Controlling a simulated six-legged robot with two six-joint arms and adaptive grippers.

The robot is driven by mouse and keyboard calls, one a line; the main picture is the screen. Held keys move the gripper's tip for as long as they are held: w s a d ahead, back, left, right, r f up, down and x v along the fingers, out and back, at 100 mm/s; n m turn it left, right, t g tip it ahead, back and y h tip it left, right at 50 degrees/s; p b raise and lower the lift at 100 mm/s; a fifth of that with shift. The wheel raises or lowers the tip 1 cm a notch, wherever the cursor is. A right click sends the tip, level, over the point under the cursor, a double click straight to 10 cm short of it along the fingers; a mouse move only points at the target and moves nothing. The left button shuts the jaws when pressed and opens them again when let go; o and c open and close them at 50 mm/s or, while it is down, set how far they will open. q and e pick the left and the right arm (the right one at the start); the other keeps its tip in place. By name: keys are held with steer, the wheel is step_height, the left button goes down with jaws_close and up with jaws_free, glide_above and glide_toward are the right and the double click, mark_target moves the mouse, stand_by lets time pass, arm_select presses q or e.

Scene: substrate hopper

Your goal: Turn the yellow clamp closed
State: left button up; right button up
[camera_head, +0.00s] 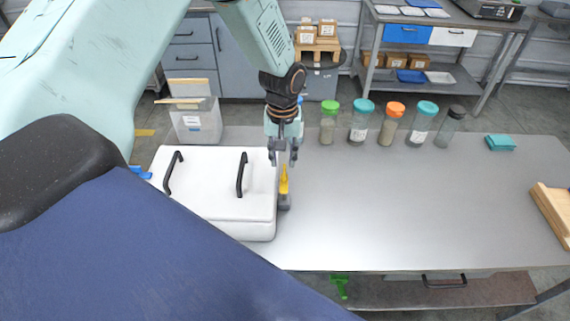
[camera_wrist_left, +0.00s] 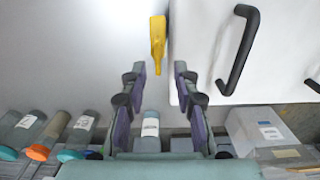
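The yellow clamp (camera_head: 284,180) stands at the right side of a white lidded box on the table, on a small grey base. In the left wrist view the clamp (camera_wrist_left: 158,42) shows ahead of the fingertips, beside the box's edge. My left gripper (camera_head: 284,158) points down just above the clamp. In the wrist view its fingers (camera_wrist_left: 163,72) are apart with nothing between them, and the clamp's tip is close to the gap. Whether they touch is not clear. My right gripper is not in view.
The white box (camera_head: 215,222) has two black handles (camera_head: 242,174). Several jars with coloured lids, one an orange-lidded jar (camera_head: 391,124), stand behind to the right. A teal block (camera_head: 500,142) and a wooden tray (camera_head: 553,212) lie farther right. The table's middle is clear.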

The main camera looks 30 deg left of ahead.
mark_target(284, 170)
arm_select(q)
step_height(284, 170, down, 3)
steer(key=shift+d+r, duration=0.1)
steer(key=shift+r, duration=0.1)
steer(key=shift+d+f, duration=0.2)
steer(key=shift+f, duration=0.4)
steer(key=shift+a+f, duration=0.1)
steer(key=shift+a, duration=0.05)
steer(key=shift+a, duration=0.1)
steer(key=shift+c, duration=0.2)
jaws_close()
